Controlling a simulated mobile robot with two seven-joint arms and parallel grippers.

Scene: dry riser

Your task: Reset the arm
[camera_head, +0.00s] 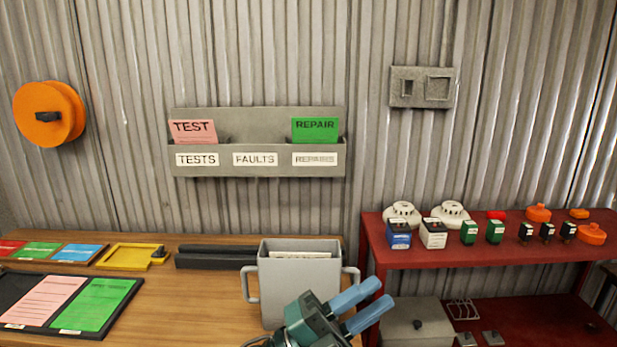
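My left gripper (378,296) is at the bottom centre of the head view, in front of the grey two-handled bin (300,285). It has a teal body and two blue fingers pointing up and to the right. A gap shows between the fingers, and nothing is between them. It overlaps the bin's lower right part in the picture; I cannot tell whether they touch. Most of the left arm is below the frame. My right gripper is not in view.
The bin stands at the right end of a wooden table (190,290) with coloured cards (105,305) and a yellow tray (125,258). A red shelf (450,255) right of it holds detectors and small boxes. A card rack (255,122) hangs on the corrugated wall.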

